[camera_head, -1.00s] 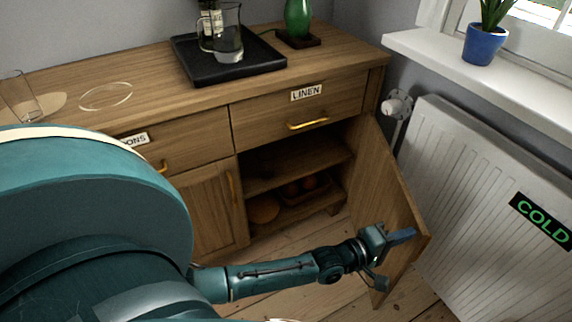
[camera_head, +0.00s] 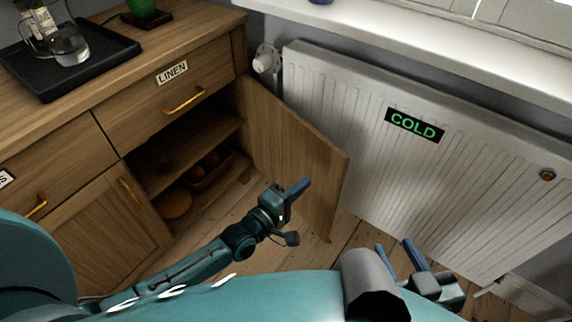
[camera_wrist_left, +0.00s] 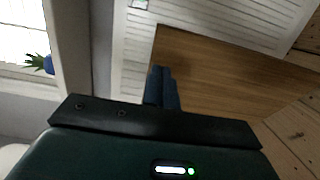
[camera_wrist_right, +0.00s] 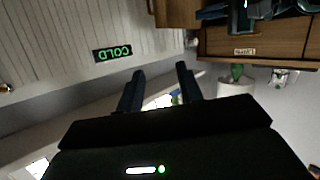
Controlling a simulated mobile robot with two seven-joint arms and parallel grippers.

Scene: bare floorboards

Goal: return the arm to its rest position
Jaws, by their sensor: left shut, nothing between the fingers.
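My left gripper (camera_head: 301,186) is shut and empty, on an arm stretched forward in front of the cabinet's open door (camera_head: 295,155). In the left wrist view its two fingers (camera_wrist_left: 162,86) lie together, with the wooden door (camera_wrist_left: 225,75) beyond them. I cannot tell whether they touch the door. My right gripper (camera_head: 399,250) is in the lower right of the head view, in front of the radiator. In the right wrist view its fingers (camera_wrist_right: 160,82) stand apart with nothing between them.
The wooden cabinet (camera_head: 130,95) stands at left, with a LINEN drawer and an open compartment holding round items. A black tray (camera_head: 97,75) with glassware is on top. The white radiator (camera_head: 340,100) with a COLD sign is at right. Floorboards (camera_head: 215,222) show between.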

